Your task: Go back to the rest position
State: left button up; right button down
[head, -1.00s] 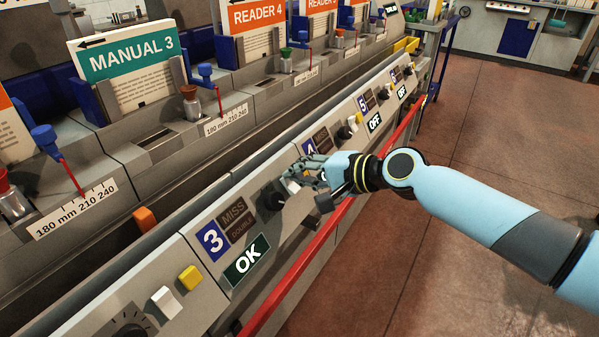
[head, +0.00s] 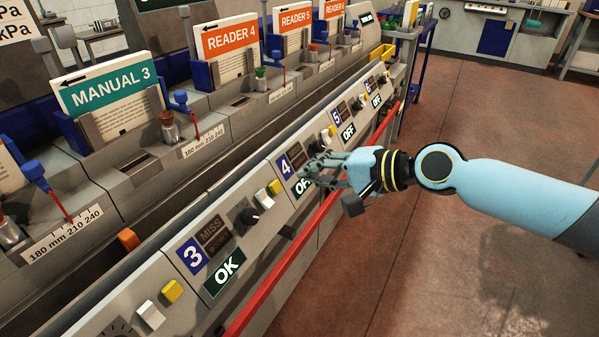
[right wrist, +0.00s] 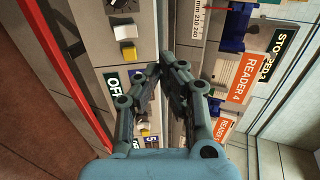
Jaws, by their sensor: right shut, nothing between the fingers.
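My right gripper (head: 308,170) is shut and empty. In the head view it hovers over the sloped control panel at station 4, in front of the OFF display (head: 303,185), which it partly covers. In the right wrist view its two fingers (right wrist: 168,66) come together at the tips with nothing between them. My right arm comes in from the right over the floor. My left gripper is in neither current view.
Station 3's panel shows OK (head: 224,272), with a black knob (head: 246,217) and white and yellow buttons nearby. A red rail (head: 290,254) runs along the panel's front edge. Hoppers with a Manual 3 stack (head: 108,95) and Reader stacks stand behind. The floor (head: 455,260) at right is clear.

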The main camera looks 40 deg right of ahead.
jog(key=shift+s+d+r, duration=0.1)
jog(key=shift+s+r, duration=0.25)
dwell(0.4)
jog(key=s+d+f+g+h, duration=0.15)
jog(key=s+f, duration=0.25)
jog(key=f, duration=0.5)
jog(key=s+d+f+n+g+h, duration=0.15)
jog(key=s+f, duration=0.25)
jog(key=f, duration=0.5)
jog(key=s+f+m+g+h, duration=0.15)
jog(key=s+f, duration=0.35)
jog(key=f, duration=0.5)
jog(key=s+a+f+n+g, duration=0.1)
jog(key=s+f+n, duration=0.3)
jog(key=s, duration=0.5)
jog(key=s+a+f+n+g+h, duration=0.1)
jog(key=s+f+n+g, duration=0.2)
jog(key=s, duration=0.6)
jog(key=s+a+f+n+g, duration=0.2)
jog(key=s+f+n+g, duration=0.1)
jog(key=s+f+n, duration=0.3)
jog(key=s+f, duration=0.2)
jog(key=s, duration=0.2)
jog(key=shift+f+n, duration=0.15)
jog(key=shift+n, duration=0.25)
